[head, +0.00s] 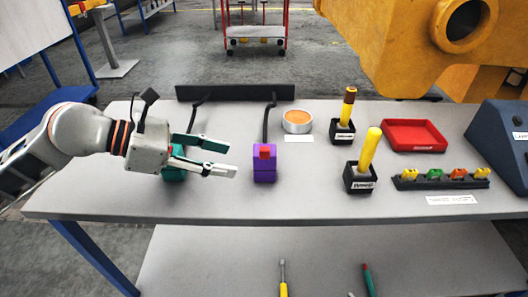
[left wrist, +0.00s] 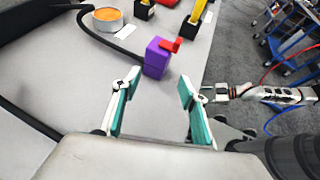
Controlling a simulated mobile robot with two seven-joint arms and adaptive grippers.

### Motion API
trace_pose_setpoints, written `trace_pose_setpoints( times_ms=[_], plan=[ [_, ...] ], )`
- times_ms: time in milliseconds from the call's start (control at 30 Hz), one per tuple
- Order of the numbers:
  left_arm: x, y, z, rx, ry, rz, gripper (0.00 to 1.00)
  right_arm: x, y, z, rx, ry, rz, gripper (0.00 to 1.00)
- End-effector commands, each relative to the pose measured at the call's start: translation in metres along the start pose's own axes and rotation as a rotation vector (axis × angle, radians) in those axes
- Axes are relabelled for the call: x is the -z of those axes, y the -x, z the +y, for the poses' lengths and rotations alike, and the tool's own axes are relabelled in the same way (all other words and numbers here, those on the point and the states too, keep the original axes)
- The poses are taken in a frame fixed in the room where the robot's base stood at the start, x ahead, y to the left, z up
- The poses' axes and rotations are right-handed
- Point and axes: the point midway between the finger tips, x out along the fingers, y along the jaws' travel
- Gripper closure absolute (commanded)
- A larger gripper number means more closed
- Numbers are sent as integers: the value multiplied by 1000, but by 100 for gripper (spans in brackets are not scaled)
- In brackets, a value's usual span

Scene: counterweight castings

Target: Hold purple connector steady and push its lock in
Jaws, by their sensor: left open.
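The purple connector (head: 265,174) stands on the table at the end of a black cable. Its red lock (head: 265,152) sticks out of the upper part, and this shows from the side in the left wrist view (left wrist: 171,46). My left gripper (head: 222,157) is open and empty, left of the connector and apart from it. In the left wrist view the purple connector (left wrist: 156,62) is ahead of and between the two teal-padded fingers. An arm, seemingly my right, shows at the right there; its gripper (left wrist: 218,93) is small and partly behind a left finger.
A teal connector (head: 172,172) is partly hidden behind my left gripper. A dark bar (head: 236,92) runs behind the cables (head: 266,122). A tin (head: 297,122), black holders with yellow handles (head: 360,178) and a red tray (head: 413,135) stand to the right. The table front is clear.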

Motion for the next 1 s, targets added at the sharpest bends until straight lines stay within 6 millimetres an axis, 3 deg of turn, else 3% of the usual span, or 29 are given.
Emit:
trace_pose_setpoints(
  times_ms=[267, 667, 1000],
  plan=[
    [0, -10, 0, -1, -3, 2, 57, -6, 1, -2, 3, 0, -10, 60],
    [1, -64, 0, 1, -1, 1, 57, -22, -1, -6, 7, 4, -32, 60],
    [-1, -95, 1, -1, -2, 1, 57, -9, -2, -1, 1, 6, -12, 60]
  ],
)
